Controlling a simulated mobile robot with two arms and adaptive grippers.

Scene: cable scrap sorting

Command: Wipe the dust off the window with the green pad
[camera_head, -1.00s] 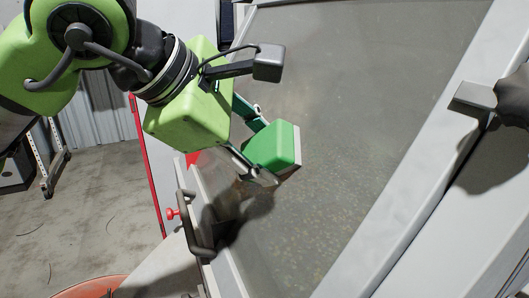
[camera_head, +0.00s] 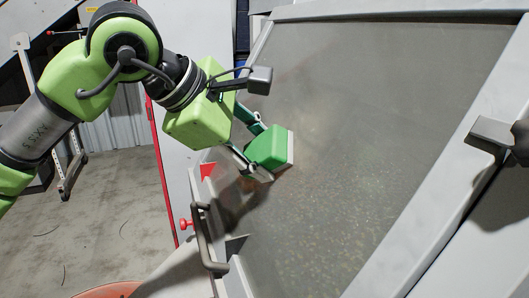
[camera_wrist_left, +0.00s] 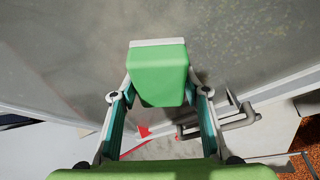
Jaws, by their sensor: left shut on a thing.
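The green pad (camera_head: 268,146) is a green block with a pale face turned to the window (camera_head: 370,110). My left gripper (camera_head: 258,150) is shut on the pad, its two fingers at the sides of it. The left wrist view also shows the pad (camera_wrist_left: 158,75) between the fingers, with its pale edge at the pane. It is at or very close to the glass, in the lower left half; I cannot tell if it touches. The pane is a sloped grey sheet with a hazy, dusty film. Speckled bits show in its lower part. My right gripper is not in view.
A grey frame (camera_head: 430,195) borders the pane. A bar handle (camera_head: 205,240) and a red knob (camera_head: 185,224) are at its lower left. A grey and black fitting (camera_head: 492,132) sits on the right frame. Concrete floor (camera_head: 110,225) lies open at left.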

